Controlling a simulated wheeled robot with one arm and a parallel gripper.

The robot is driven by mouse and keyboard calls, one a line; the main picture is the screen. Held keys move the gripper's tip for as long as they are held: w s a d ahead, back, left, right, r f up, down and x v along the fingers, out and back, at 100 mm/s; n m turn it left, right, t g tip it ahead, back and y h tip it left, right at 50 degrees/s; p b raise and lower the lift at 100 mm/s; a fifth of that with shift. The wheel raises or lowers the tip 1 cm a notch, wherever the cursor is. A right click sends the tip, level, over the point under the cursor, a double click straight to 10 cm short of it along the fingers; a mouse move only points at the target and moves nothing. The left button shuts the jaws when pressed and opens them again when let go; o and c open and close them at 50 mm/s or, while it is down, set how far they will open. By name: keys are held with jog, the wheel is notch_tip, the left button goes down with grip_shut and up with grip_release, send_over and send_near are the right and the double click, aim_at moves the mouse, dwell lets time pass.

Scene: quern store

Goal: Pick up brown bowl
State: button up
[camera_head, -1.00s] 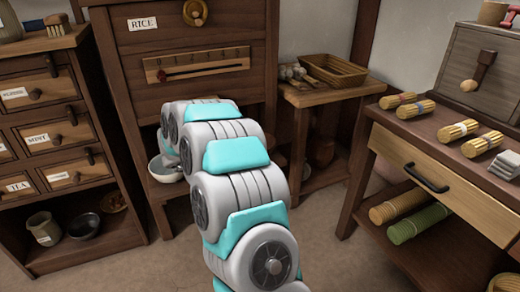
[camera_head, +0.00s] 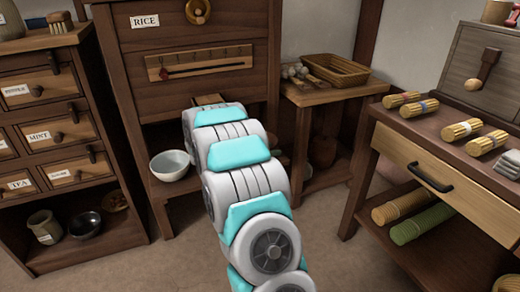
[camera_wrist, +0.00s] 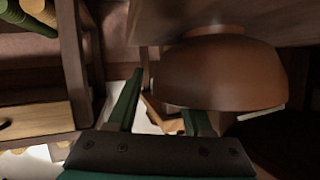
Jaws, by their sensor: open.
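The brown bowl (camera_wrist: 222,72) fills the upper right middle of the wrist view, close to my gripper (camera_wrist: 162,100). That view looks upside down: the bowl's foot is against a wooden surface at the top and its rim faces down the picture. My gripper is open. Its left green finger is outside the bowl's left edge. Its right finger runs up to the rim and its tip is hidden behind the bowl wall. I cannot tell whether either finger touches. In the head view my arm hides the gripper, and I cannot make out the bowl.
In the head view a white bowl (camera_head: 170,165) sits on the cabinet's low shelf, left of my arm. A side table (camera_head: 318,97) holds a wicker basket (camera_head: 337,70); a brown rounded pot (camera_head: 323,151) is beneath it. A drawer table (camera_head: 440,180) stands right.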

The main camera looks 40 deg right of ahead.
grip_shut()
dwell(1.4)
